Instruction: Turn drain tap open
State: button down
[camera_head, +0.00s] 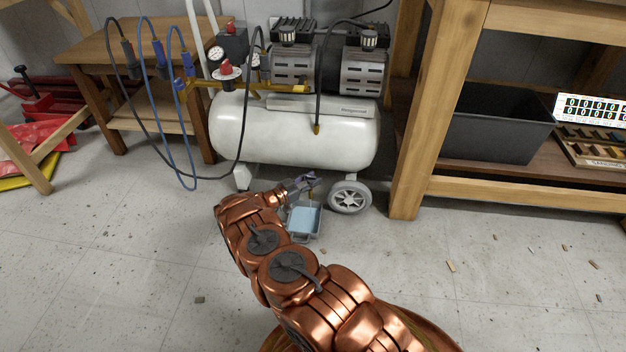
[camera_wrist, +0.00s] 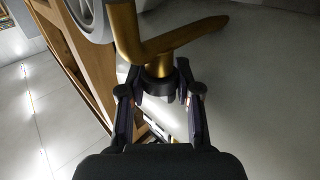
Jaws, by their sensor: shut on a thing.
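The brass drain tap (camera_wrist: 165,45) fills the upper middle of the wrist view, with a lever-like arm slanting up to the right and a dark round collar at its lower end. My gripper (camera_wrist: 158,88) has one finger on each side of this lower part and is shut on the tap. In the head view my gripper (camera_head: 304,182) is low under the white compressor tank (camera_head: 290,130), left of its wheel. The tap is too small and covered there to make out its lever position.
A small blue tray (camera_head: 303,222) lies on the floor just below my gripper. The grey compressor wheel (camera_head: 350,197) is close on the right. A wooden bench leg (camera_head: 412,150) stands further right. Hoses (camera_head: 165,110) hang at the left. The front floor is mostly clear, with scattered chips.

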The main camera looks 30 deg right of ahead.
jog(key=c, duration=0.8)
grip_release()
jog(key=shift+a, duration=0.2)
jog(key=a, duration=1.1)
jog(key=shift+s+a, duration=0.3)
jog(key=shift+s, duration=0.05)
jog(key=shift+s+d, duration=0.1)
